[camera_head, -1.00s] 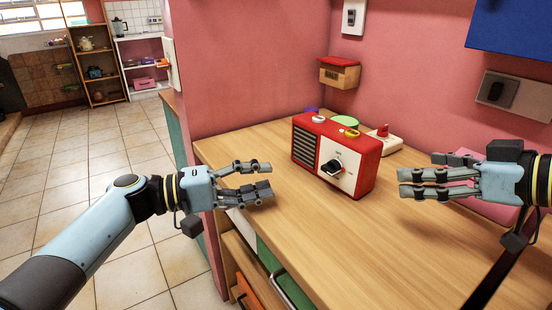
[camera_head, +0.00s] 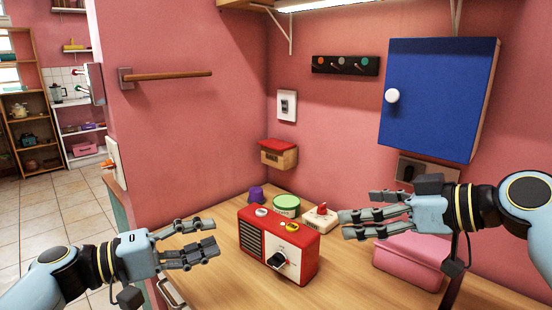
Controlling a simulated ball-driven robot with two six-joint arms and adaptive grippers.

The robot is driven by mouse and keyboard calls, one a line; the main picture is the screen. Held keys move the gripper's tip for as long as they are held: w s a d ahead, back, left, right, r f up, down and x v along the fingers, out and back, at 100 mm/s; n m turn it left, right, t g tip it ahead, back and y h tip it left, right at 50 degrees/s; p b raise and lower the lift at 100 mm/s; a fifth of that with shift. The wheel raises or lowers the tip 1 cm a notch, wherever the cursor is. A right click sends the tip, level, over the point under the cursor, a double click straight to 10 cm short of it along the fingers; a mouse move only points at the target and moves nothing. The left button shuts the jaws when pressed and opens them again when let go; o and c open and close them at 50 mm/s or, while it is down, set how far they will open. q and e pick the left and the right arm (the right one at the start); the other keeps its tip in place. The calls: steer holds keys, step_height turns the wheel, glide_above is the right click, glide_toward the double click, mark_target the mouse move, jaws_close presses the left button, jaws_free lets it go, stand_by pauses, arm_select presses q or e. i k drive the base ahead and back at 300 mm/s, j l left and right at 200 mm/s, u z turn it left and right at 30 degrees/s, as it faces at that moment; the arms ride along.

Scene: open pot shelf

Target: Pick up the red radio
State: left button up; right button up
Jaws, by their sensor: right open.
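The red radio (camera_head: 278,244) stands upright on the wooden counter (camera_head: 228,283). It has a white front panel with a black knob, a dark grille on its left, and small round items on top. My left gripper (camera_head: 214,240) is open and empty, to the left of the radio and apart from it. My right gripper (camera_head: 343,225) is open and empty, to the right of the radio, with its fingers pointing left toward it. No part of the radio is held.
Behind the radio are a purple cup (camera_head: 255,194), a green tin (camera_head: 286,206) and a white box with a red knob (camera_head: 320,218). A pink box (camera_head: 411,262) sits below my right gripper. A blue cabinet (camera_head: 440,95) hangs on the wall, and a wooden rod (camera_head: 170,76) at left.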

mark_target(260, 237)
steer(key=k+j, duration=0.1)
steer(key=j, duration=0.25)
steer(key=k+j, duration=0.15)
steer(key=j, duration=0.15)
steer(key=k+j, duration=0.1)
steer(key=j, duration=0.25)
steer(key=k+j, duration=0.1)
steer(key=j, duration=0.25)
